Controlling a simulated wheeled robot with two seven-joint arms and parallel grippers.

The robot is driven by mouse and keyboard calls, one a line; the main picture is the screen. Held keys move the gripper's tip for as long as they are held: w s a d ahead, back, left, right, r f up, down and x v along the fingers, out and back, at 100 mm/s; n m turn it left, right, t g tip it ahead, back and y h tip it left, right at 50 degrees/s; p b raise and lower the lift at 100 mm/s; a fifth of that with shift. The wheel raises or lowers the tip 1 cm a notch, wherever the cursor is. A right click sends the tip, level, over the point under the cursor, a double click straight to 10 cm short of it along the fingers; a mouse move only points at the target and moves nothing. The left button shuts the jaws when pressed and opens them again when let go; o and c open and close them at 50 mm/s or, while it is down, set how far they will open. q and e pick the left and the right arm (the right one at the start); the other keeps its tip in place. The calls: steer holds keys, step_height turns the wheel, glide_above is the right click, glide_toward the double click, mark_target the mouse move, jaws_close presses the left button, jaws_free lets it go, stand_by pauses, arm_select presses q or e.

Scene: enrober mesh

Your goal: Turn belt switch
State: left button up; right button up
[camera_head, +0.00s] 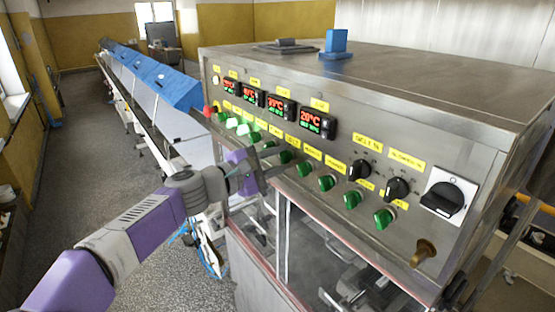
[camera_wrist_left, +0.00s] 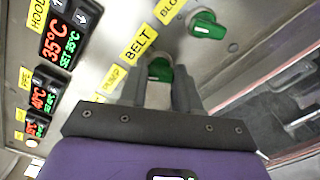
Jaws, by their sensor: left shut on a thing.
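The belt switch (camera_wrist_left: 160,69) is a green knob on the steel panel, just below the yellow BELT label (camera_wrist_left: 139,43) in the left wrist view. My left gripper (camera_wrist_left: 158,88) is shut on this knob, with a dark finger on each side of it. In the head view, my left gripper (camera_head: 262,162) reaches the panel from the left, and its fingers and wrist hide part of the switch row. Another green knob (camera_wrist_left: 208,25) sits beside the gripped one, apart from the fingers. My right gripper is in neither view.
The steel control panel (camera_head: 330,150) carries several green knobs, black knobs (camera_head: 397,189) and red-green temperature displays (camera_head: 318,123). A large black rotary switch (camera_head: 447,196) is at the right. A blue-covered conveyor (camera_head: 150,75) runs back at the left. Open floor (camera_head: 60,190) lies left.

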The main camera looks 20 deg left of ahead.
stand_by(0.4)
arm_select(q)
steer(key=o, duration=1.1)
steer(key=shift+c, duration=0.2)
steer(key=shift+s+a, duration=0.1)
steer(key=b+v, duration=0.1)
steer(key=v, duration=0.6)
steer(key=shift+s+a+b, duration=0.15)
steer(key=shift+s+b, duration=0.05)
steer(key=shift+b, duration=0.2)
